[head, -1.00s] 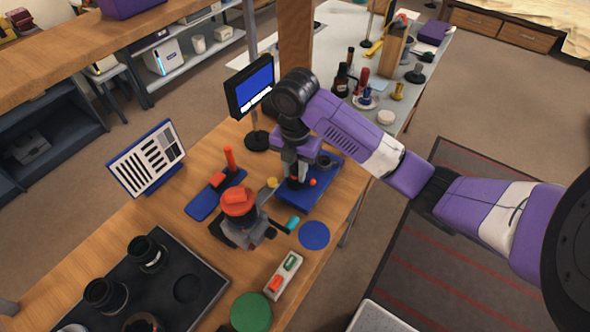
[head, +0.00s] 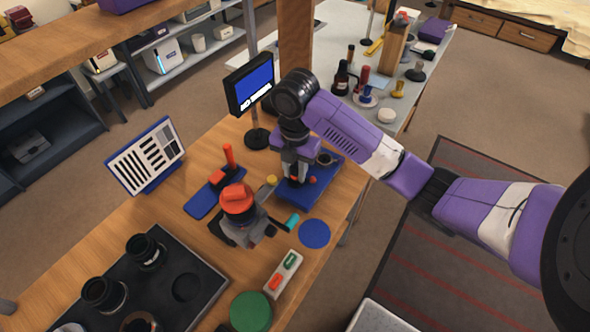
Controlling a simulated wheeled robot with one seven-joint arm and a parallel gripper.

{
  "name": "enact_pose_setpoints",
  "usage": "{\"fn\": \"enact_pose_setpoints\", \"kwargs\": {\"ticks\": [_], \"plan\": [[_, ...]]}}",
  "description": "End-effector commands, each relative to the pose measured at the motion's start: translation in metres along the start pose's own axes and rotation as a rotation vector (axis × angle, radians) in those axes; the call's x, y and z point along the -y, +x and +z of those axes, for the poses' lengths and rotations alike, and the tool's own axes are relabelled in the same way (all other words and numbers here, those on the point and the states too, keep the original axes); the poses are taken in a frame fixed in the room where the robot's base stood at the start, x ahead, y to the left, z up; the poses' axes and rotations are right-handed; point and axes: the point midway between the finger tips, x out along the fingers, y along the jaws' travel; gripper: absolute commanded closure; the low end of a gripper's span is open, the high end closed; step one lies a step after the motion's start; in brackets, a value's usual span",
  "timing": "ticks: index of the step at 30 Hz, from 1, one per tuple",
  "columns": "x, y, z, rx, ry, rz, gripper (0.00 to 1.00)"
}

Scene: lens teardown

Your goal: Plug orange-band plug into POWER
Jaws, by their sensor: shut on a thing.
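My gripper (head: 294,180) points down over the blue tray (head: 322,190) at the right of the wooden bench. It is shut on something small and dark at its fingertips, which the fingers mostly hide. I cannot make out an orange band on it. A small red knob (head: 313,181) sits just right of the fingertips on the blue tray. A strip with a green and an orange-red piece (head: 283,274) lies near the bench's front edge. No label reading POWER is legible.
A grey device with an orange-red top (head: 238,205) stands left of my gripper. A monitor (head: 250,85) stands behind. A striped chart (head: 147,155) and a black tray with lenses (head: 205,290) are at the left. A blue disc (head: 314,233) lies in front.

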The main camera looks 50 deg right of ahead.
Motion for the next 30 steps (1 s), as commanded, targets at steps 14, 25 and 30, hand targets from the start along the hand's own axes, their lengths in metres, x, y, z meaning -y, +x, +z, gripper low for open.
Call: {"fn": "enact_pose_setpoints", "kwargs": {"ticks": [14, 25, 30], "plan": [[0.0, 0.002, 0.0, 0.0, 0.0, -0.001, 1.0], [0.0, 0.009, -0.001, -0.002, 0.001, -0.003, 1.0], [0.001, 0.013, -0.001, -0.003, 0.001, -0.006, 1.0]]}}
